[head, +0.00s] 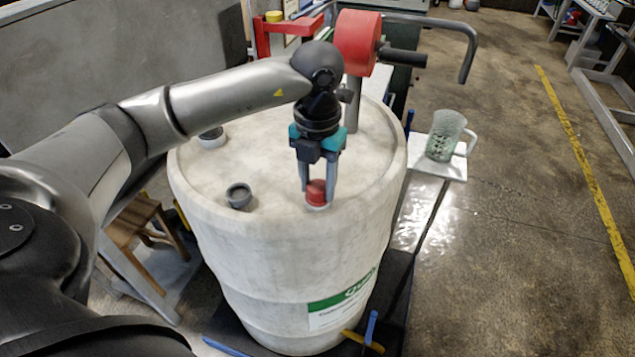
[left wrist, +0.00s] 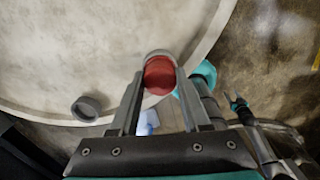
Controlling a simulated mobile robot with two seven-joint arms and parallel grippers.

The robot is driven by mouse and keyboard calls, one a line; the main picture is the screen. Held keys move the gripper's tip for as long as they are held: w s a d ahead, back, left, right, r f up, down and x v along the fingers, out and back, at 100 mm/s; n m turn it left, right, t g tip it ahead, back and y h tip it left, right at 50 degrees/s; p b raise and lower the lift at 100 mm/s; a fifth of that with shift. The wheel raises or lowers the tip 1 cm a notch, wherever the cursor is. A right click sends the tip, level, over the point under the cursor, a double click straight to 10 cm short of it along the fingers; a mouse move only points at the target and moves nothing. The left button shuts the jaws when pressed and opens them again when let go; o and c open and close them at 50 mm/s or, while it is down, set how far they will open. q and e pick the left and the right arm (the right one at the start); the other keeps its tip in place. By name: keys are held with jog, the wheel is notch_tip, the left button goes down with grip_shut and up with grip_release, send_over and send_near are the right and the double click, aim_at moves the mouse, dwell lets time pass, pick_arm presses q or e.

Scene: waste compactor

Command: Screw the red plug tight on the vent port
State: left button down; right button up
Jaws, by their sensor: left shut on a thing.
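The red plug (head: 316,191) sits on the vent port (head: 317,207) near the front right rim of the white drum's top. My left gripper (head: 318,188) points down from above, its two fingers shut on the sides of the plug. In the left wrist view the plug (left wrist: 159,75) lies between the fingertips (left wrist: 158,80), with a pale grey ring of the port showing behind it. The plug looks upright; the thread is hidden, so I cannot tell how deep it sits.
The white drum (head: 250,255) has a grey open fitting (head: 238,194) left of the plug and another fitting (head: 212,136) farther back. A red and grey pump-like device (head: 357,42) rises behind my gripper. A greenish mug (head: 445,135) stands right of the drum.

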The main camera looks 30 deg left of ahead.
pick_arm(q)
jog(key=m+b, duration=0.1)
jog(key=m, duration=0.2)
jog(key=shift+f, duration=0.1)
jog(key=shift+m, duration=0.7)
jog(key=shift+m+b, duration=0.7)
jog(key=shift+m, duration=0.4)
jog(key=m, duration=0.2)
jog(key=shift+m+b, duration=0.4)
